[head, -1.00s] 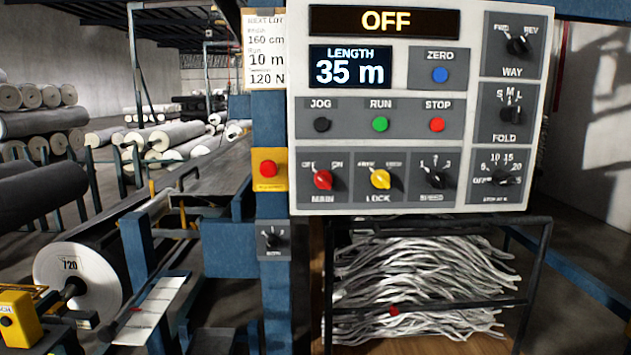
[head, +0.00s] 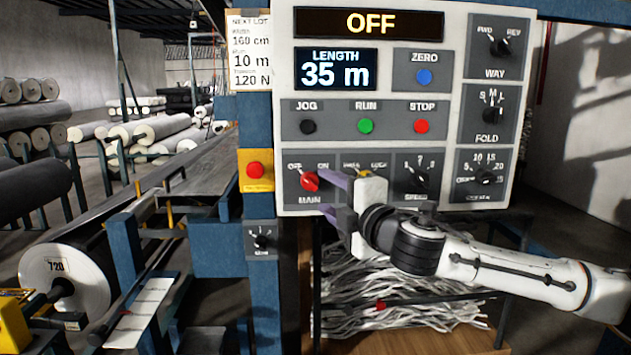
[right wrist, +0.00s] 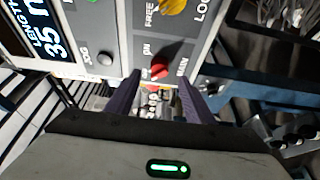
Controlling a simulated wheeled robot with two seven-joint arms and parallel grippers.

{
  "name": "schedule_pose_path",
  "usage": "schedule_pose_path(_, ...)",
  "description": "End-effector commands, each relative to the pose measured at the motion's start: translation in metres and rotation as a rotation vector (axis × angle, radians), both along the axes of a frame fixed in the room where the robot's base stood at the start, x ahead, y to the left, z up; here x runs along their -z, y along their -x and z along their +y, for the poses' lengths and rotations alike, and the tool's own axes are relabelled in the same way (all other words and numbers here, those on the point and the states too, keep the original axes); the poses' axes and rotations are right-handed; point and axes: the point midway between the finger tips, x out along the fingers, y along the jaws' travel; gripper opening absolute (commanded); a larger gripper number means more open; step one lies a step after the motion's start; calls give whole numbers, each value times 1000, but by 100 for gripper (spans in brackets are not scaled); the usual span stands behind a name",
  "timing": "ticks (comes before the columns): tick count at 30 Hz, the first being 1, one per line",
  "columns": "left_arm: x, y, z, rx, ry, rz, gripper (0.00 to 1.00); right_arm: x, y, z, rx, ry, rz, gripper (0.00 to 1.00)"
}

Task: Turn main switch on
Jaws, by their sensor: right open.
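The red MAIN switch knob (head: 310,181) is at the lower left of the white control panel (head: 460,110). Its pointer appears turned to OFF, and the display (head: 369,23) at the top reads OFF. My right gripper (head: 331,194) is open and empty, its purple fingers pointing left at the knob from the right. In the right wrist view the red knob (right wrist: 160,70) lies between the two fingertips (right wrist: 159,80); contact cannot be made out. My left gripper is not in view.
My right gripper covers the LOCK knob in the head view; its yellow top shows in the right wrist view (right wrist: 172,5). The SPEED knob (head: 419,180) is just right. A red button on a yellow plate (head: 255,171) stands left of the panel. Grey strips (head: 370,290) lie below.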

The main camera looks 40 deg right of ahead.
Motion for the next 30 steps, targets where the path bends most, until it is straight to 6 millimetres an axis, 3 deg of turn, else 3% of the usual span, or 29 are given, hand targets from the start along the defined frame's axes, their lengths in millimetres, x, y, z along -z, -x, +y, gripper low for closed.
schedule_pose_path(3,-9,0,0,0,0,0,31,-4,-24,-3,0,-5,-3,48)
schedule_pose_path(9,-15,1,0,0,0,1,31,-2,-50,-8,0,-2,-1,48)
schedule_pose_path(22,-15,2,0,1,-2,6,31,0,-60,-9,-1,1,0,48)
schedule_pose_path(30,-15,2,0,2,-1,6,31,0,-60,-9,-1,0,0,7)
